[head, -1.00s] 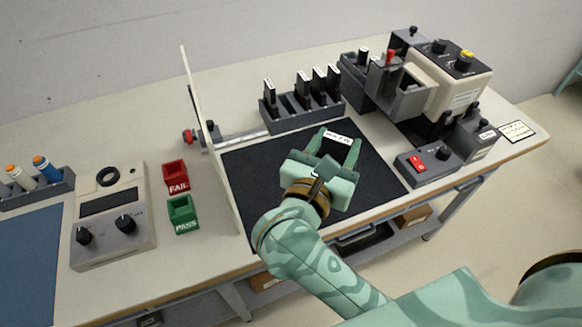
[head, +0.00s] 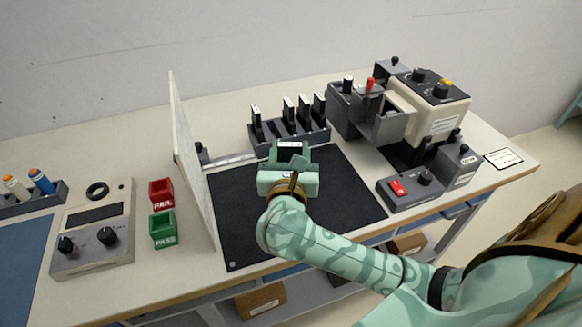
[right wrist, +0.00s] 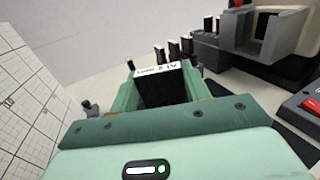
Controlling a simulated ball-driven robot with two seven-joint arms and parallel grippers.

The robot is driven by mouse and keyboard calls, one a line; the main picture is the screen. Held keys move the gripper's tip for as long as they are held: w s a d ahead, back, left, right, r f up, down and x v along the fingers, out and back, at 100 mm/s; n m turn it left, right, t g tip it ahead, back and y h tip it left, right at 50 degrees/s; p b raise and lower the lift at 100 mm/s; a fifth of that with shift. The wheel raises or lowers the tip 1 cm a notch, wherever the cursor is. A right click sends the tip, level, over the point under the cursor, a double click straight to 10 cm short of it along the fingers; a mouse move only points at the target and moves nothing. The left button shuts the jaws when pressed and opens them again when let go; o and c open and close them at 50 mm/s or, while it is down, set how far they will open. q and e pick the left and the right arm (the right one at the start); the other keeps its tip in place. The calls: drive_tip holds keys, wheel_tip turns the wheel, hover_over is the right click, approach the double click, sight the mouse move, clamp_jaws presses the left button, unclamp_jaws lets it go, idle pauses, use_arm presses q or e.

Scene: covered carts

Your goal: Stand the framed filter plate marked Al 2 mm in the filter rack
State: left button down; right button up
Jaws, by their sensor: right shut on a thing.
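My right gripper (head: 290,149) is shut on a dark framed filter plate (head: 290,156) with a white label along its top edge. In the right wrist view the plate (right wrist: 166,92) stands between the fingers; its label is upside down and too small to read surely. The grey filter rack (head: 318,138) lies just beyond the gripper at the back of the table. Several dark plates with white-topped labels stand upright in it, with a gap between the leftmost and the others. The held plate appears in front of the rack, apart from it. My left gripper is not in view.
A tall white gridded panel (head: 190,160) stands left of the black mat (head: 345,190). A beige-and-grey machine (head: 440,105) stands to the right, with a red-switch box (head: 410,190). Red FAIL (head: 161,192) and green PASS (head: 163,230) bins lie left of the panel.

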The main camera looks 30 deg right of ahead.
drive_tip(key=shift+w+d+f, duration=0.4)
drive_tip(key=shift+w+f, duration=0.1)
drive_tip(key=shift+f, duration=0.3)
drive_tip(key=f, duration=0.2)
drive_tip(key=f+b, duration=0.1)
drive_tip(key=f, duration=0.1)
drive_tip(key=shift+w+d, duration=0.25)
drive_tip(key=shift+d, duration=0.1)
drive_tip(key=shift+f, duration=0.15)
drive_tip(key=o, duration=1.3)
